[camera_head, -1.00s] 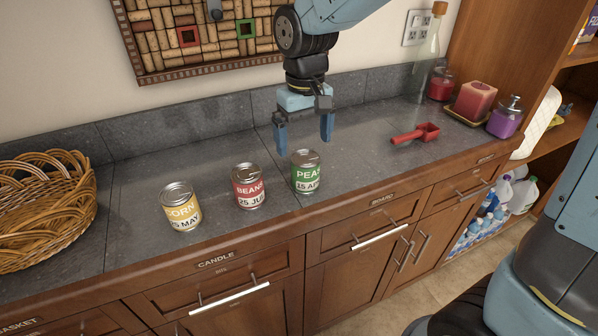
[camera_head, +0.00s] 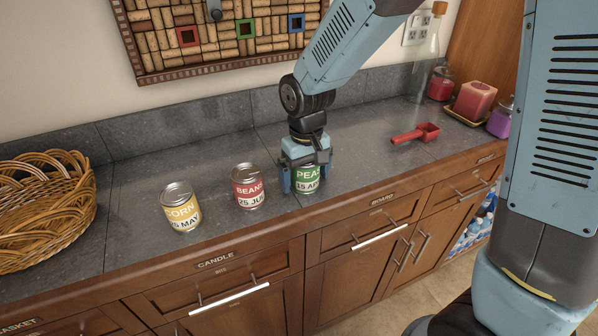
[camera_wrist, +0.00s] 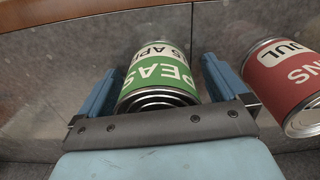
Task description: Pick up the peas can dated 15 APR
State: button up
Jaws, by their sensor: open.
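The green peas can (camera_head: 308,180), labelled PEAS and 15 APR, stands upright near the counter's front edge. My gripper (camera_head: 307,188) is lowered over it from above, with its blue fingers on either side of the can. In the wrist view, the peas can (camera_wrist: 162,72) lies between the two open fingers of my gripper (camera_wrist: 158,85). Small gaps seem to show beside it. The can's top is hidden by my gripper in the head view.
The red beans can (camera_head: 248,188) stands just left of my gripper, close to one finger in the wrist view (camera_wrist: 285,85). The yellow corn can (camera_head: 180,208) and a wicker basket (camera_head: 40,215) are farther left. A red scoop (camera_head: 415,134) lies to the right.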

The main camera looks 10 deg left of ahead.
jog(key=shift+f, duration=0.1)
jog(key=c, duration=1.3)
